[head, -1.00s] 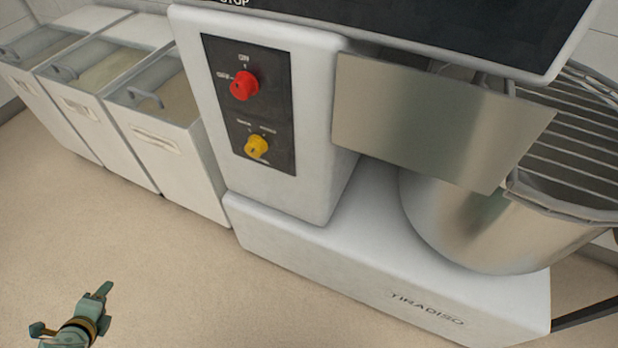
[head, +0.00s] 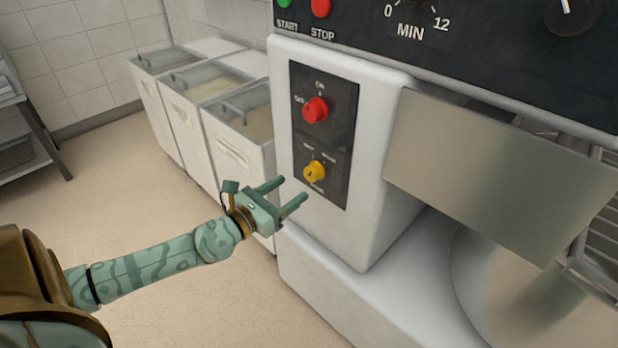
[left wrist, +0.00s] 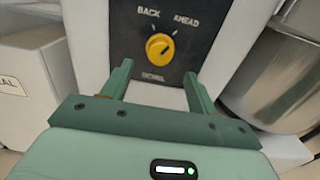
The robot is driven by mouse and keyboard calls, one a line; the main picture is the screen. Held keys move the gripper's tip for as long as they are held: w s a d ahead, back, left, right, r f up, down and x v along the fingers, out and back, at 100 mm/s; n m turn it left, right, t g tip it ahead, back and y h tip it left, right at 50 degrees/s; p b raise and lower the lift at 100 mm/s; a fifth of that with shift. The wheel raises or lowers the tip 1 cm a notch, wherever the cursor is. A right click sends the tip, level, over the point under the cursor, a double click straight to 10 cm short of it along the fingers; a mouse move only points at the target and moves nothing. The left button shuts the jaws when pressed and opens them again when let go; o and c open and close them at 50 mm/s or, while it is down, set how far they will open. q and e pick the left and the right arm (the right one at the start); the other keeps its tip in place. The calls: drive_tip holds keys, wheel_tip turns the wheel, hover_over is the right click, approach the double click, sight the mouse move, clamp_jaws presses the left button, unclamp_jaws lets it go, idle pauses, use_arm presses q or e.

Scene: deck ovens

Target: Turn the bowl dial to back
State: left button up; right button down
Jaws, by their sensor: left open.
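The yellow bowl dial (head: 315,171) is on a dark panel (head: 343,150) on the front of the white mixer, below a red knob (head: 315,109). In the left wrist view the dial (left wrist: 160,47) sits under the words BACK at upper left and AHEAD at upper right. A smaller label below the dial is hard to read. My left gripper (head: 287,193) is open and empty, to the left of and slightly below the dial, apart from it. In the left wrist view its two fingers (left wrist: 157,82) stand below the dial on either side. My right gripper is not in view.
A metal guard (head: 490,165) and steel bowl (head: 510,285) are right of the panel. White ingredient bins (head: 235,150) stand left of the mixer. A metal rack (head: 35,125) is at the far left. Open floor lies in front of the bins.

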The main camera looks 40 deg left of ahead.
sight(309, 176)
use_arm(q)
drive_tip(key=w, duration=0.7)
drive_tip(key=shift+d, duration=0.3)
drive_tip(key=c, duration=0.8)
